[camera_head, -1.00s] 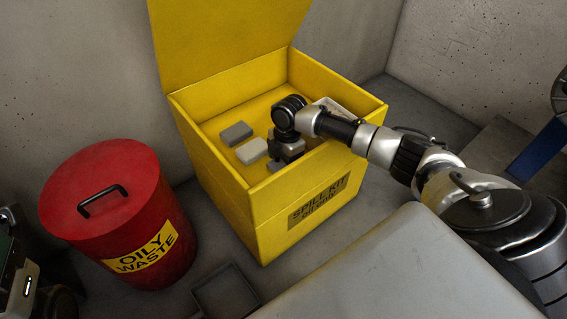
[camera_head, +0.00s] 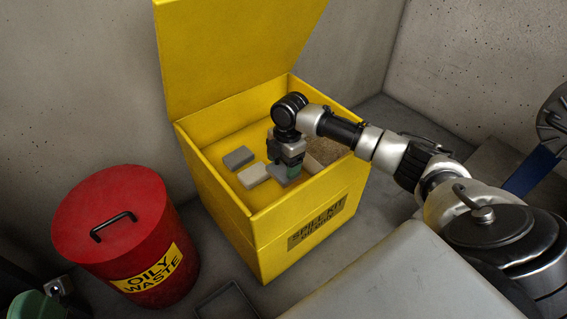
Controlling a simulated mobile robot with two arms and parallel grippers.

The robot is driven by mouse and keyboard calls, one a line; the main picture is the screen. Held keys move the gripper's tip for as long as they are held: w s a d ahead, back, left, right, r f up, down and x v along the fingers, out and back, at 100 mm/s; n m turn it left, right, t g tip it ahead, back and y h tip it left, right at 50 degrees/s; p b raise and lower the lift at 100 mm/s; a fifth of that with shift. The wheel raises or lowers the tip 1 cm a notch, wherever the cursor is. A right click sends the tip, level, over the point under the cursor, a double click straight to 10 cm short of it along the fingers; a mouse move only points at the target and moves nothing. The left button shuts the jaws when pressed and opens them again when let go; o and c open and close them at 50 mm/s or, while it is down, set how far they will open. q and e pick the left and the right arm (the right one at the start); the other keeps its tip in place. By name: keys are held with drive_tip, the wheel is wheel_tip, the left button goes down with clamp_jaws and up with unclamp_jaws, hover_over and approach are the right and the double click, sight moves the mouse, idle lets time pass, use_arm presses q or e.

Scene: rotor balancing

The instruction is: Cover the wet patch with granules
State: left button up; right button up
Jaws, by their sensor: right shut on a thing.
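My right gripper (camera_head: 289,169) is inside the yellow spill kit box (camera_head: 265,225), pointing down. It is shut on a small green thing, mostly hidden by the fingers, so its shape cannot be told. Brown speckled material, which looks like granules (camera_head: 328,149), shows in the box just right of the gripper, partly behind my arm. No wet patch shows in this view. My left gripper cannot be made out.
Grey and pale blocks (camera_head: 238,157) lie in the box left of the gripper. The box's lid (camera_head: 235,50) stands open behind. A red oily waste bin (camera_head: 125,235) stands at left. A grey surface (camera_head: 400,280) fills the front; a dark tray (camera_head: 229,303) lies on the floor.

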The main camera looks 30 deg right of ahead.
drive_tip(key=o, duration=0.4)
drive_tip(key=shift+c, duration=1.4)
